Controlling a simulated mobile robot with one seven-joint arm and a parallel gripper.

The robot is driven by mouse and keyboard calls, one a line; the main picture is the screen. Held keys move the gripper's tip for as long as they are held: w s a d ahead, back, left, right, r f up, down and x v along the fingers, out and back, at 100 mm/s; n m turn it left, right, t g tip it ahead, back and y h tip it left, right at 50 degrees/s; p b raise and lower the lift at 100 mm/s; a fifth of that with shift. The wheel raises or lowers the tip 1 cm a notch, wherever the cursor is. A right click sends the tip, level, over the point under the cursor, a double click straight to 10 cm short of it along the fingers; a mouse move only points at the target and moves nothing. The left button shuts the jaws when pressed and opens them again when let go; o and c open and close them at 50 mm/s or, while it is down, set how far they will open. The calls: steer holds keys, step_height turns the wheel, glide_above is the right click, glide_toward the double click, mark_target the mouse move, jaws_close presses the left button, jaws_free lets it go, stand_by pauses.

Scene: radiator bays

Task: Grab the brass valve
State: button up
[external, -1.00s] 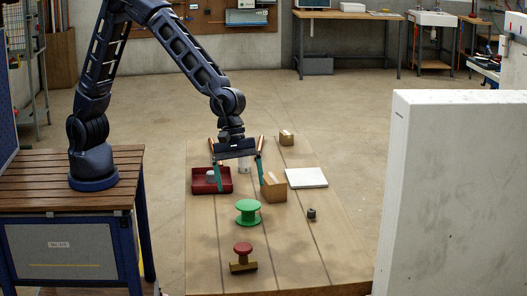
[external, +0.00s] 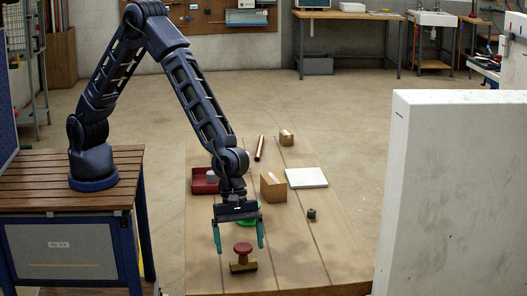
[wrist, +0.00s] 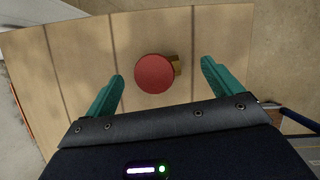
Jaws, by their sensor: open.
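The brass valve (external: 243,264) stands on the near part of the wooden table, with a red round handwheel (external: 243,248) on top of its brass body. In the wrist view the red handwheel (wrist: 155,73) lies just ahead of the space between my fingertips, and a bit of the brass body (wrist: 177,65) shows beside it. My gripper (external: 238,251) is open and empty. In the external view its teal fingers hang on either side of the handwheel, apart from it. In the wrist view my gripper (wrist: 164,68) has wide fingers, neither touching the valve.
A green spool (external: 249,221) is partly hidden behind my gripper. A red tray (external: 203,184), a cardboard box (external: 273,186), a white slab (external: 306,178), a small dark piece (external: 311,214), a copper pipe (external: 260,148) and a small box (external: 286,137) lie farther back. Table right of the valve is clear.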

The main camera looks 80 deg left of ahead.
mark_target(244, 273)
steer(key=shift+w+a+x, duration=0.15)
steer(key=shift+w+x, duration=0.05)
steer(key=shift+x, duration=1.1)
steer(key=shift+w+a+x, duration=0.1)
steer(key=shift+w+x, duration=0.05)
steer(key=shift+x, duration=1.15)
steer(key=c, duration=1.3)
